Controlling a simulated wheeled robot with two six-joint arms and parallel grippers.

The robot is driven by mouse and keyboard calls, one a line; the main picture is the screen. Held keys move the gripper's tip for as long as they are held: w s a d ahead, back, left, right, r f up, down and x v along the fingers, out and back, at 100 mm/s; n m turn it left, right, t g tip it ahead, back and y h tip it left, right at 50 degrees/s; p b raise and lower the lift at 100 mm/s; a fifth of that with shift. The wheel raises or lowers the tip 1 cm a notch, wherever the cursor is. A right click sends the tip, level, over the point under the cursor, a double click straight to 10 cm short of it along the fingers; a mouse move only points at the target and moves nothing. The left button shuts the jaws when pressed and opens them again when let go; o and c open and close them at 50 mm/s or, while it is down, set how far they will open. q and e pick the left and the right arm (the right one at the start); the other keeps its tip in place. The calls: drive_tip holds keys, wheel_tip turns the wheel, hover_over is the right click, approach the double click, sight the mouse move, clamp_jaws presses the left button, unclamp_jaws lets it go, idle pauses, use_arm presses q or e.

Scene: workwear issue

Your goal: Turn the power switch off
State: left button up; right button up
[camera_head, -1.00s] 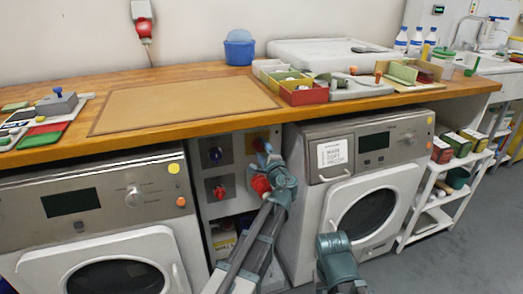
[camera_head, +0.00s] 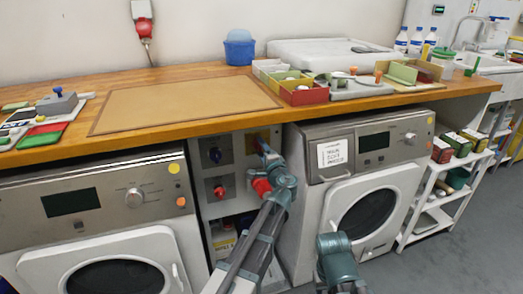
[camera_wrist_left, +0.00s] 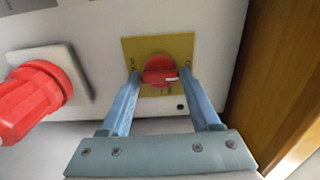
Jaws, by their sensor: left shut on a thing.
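The power switch is a red rotary knob (camera_wrist_left: 160,70) on a square yellow plate (camera_wrist_left: 183,47) in the left wrist view. In the head view the yellow plate (camera_head: 252,136) shows on the grey panel under the worktop, and the knob is largely hidden by my gripper. My left gripper (camera_head: 262,146) reaches up to it from below. In the left wrist view its two blue fingers (camera_wrist_left: 156,78) stand on either side of the red knob, shut on it. My right gripper does not show.
A large red plug (camera_wrist_left: 30,98) sits left of the switch in the left wrist view. A blue socket (camera_head: 215,155) is on the same panel (camera_head: 235,150). Washing machines flank it, and the wooden worktop (camera_head: 160,76) overhangs it.

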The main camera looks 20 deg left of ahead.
use_arm(q)
drive_tip(key=o, duration=1.4)
drive_tip(key=shift+c, duration=0.2)
drive_tip(key=shift+s, duration=0.1)
drive_tip(key=v, duration=1.3)
drive_tip(key=shift+s+d, duration=0.3)
